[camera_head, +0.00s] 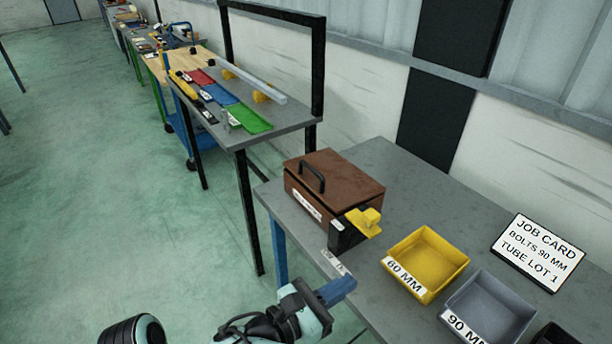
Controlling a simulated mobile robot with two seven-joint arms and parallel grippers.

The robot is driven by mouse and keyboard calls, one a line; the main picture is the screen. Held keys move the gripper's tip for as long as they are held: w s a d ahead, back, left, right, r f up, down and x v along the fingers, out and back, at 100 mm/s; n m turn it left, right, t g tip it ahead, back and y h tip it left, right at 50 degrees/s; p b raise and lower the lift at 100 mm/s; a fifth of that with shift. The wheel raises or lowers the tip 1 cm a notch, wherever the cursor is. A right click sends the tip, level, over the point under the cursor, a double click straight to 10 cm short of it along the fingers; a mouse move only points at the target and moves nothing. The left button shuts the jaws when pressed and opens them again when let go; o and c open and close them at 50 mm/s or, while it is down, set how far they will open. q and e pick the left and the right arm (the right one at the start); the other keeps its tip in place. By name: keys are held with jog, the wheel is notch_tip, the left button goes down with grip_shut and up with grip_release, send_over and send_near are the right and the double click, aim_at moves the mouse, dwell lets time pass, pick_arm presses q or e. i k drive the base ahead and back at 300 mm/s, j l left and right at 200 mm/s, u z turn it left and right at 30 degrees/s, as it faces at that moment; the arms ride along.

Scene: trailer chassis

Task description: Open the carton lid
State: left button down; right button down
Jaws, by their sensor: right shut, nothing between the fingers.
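The carton (300,196) is a brown box near the left end of the grey bench in the camera_head view. Its brown lid (345,182) lies closed on top and has a black handle (312,176) on its left part. A white label is on its front face.
A black block with a yellow piece (362,222) stands close at the carton's front right corner. A yellow bin (428,262), a grey bin (488,308) and a job card (538,252) are farther right.

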aim_at(342, 186)
jog(key=i+j, duration=0.75)
jog(key=j, duration=0.1)
